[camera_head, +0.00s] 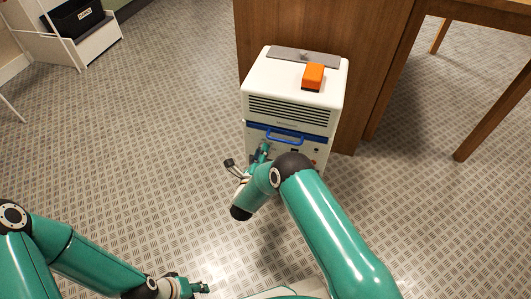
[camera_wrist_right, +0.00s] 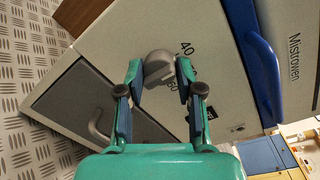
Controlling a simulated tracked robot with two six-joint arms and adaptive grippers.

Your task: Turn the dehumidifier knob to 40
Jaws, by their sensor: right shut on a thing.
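The white dehumidifier (camera_head: 262,79) stands on the floor against a wooden panel, its front facing me. In the right wrist view its grey knob (camera_wrist_right: 158,66) sits between the fingertips of my right gripper (camera_wrist_right: 160,78). The gripper is shut on the knob, one finger on each side. Printed dial numbers, including 40 (camera_wrist_right: 185,47), show beside the knob, partly covered by a finger. The knob's pointer setting is not clear. In the head view my right gripper (camera_head: 265,150) is at the front panel, and the knob is hidden. My left gripper (camera_head: 203,288) is low, away from the dehumidifier.
A blue handle (camera_head: 285,137) crosses the front above the controls. An orange block (camera_head: 314,74) lies on top. A grey drawer-like panel with a handle (camera_wrist_right: 97,125) is beside the knob.

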